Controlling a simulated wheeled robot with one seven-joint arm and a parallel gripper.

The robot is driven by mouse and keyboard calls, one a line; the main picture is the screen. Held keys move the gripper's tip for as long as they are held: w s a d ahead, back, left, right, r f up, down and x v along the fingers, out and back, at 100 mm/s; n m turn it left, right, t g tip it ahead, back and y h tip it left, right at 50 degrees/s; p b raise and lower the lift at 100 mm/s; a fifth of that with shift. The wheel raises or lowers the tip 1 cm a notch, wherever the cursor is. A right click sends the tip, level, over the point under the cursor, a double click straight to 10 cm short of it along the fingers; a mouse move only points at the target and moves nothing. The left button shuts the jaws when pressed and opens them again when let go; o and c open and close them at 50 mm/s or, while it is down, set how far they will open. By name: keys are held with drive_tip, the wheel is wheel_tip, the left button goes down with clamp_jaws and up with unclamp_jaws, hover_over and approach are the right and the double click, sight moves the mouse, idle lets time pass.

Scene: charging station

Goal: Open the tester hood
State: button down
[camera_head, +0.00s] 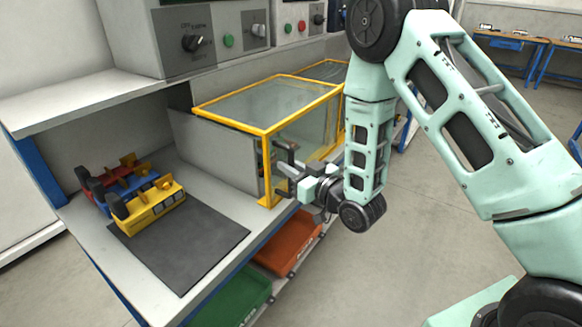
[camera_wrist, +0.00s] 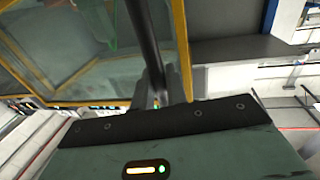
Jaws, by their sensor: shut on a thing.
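The tester hood (camera_head: 268,131) is a clear box with a yellow frame, standing on the bench at the centre of the head view. Its clear panel and yellow edge also show in the wrist view (camera_wrist: 181,45). A dark bar handle (camera_head: 287,147) is on its near side; it runs down the wrist view (camera_wrist: 143,35) to my fingers. My gripper (camera_head: 286,175) is shut on this handle, and its fingers show in the wrist view (camera_wrist: 162,88). The fingers hide part of the handle. I cannot tell whether the hood is slightly open.
A dark mat (camera_head: 190,245) lies on the bench at left, with yellow, blue and red devices (camera_head: 135,190) at its back edge. A control panel (camera_head: 205,35) stands above. Green (camera_head: 235,298) and orange (camera_head: 290,243) bins sit below the bench. The floor at right is clear.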

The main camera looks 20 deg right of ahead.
drive_tip(key=w+d+b, duration=0.2)
drive_tip(key=w+d, duration=0.4)
drive_tip(key=d, duration=0.2)
drive_tip(key=w+d+b, duration=0.2)
drive_tip(key=w+d, duration=0.4)
drive_tip(key=d, duration=0.3)
drive_tip(key=w+d+b, duration=0.2)
drive_tip(key=w+d, duration=0.4)
drive_tip(key=d, duration=0.3)
drive_tip(key=shift+w+b, duration=0.3)
drive_tip(key=shift+w, duration=0.1)
drive_tip(key=c, duration=1.5)
unclamp_jaws()
drive_tip(key=b+v, duration=0.1)
drive_tip(key=v, duration=1.6)
drive_tip(key=shift+s+b, duration=0.2)
drive_tip(key=shift+b, duration=0.15)
drive_tip(key=shift+d, duration=0.1)
